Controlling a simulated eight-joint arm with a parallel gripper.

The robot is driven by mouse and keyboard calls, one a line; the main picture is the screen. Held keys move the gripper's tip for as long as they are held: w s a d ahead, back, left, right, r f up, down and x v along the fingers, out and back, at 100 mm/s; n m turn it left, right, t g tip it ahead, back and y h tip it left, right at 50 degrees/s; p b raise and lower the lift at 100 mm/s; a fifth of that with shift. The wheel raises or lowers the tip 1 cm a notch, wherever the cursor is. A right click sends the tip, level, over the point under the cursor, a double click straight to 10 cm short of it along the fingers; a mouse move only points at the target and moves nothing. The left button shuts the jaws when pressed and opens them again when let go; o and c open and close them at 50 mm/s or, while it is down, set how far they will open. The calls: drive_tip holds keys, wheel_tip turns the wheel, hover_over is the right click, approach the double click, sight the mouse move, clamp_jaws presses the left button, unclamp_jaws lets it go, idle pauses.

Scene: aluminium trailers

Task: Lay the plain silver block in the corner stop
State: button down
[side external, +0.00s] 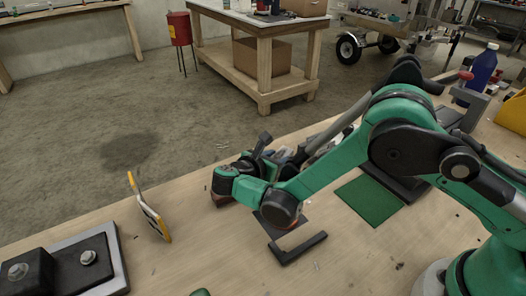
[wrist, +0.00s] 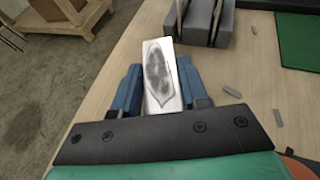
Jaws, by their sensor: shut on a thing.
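A silver block (wrist: 162,75) stands out between the two blue fingers of my gripper (wrist: 160,92) in the wrist view. The gripper is shut on it. The block's pale face carries a dark, leaf-shaped patch; I cannot tell if this is a mark or a reflection. In the side view, the end of my arm is low over the bench, and the fingers and block cannot be made out behind it.
A green mat (side external: 369,200) lies right of the corner stop. A grey slotted holder (wrist: 206,22) stands beyond the block in the wrist view. A yellow-edged clamp or plate (side external: 149,210) and a bolted dark fixture (side external: 62,268) are at left. Small scraps dot the bench.

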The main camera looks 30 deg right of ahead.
drive_tip(key=shift+f, duration=0.75)
drive_tip(key=shift+f, duration=0.15)
drive_tip(key=shift+c, duration=2.2)
unclamp_jaws()
drive_tip(key=shift+a, duration=0.1)
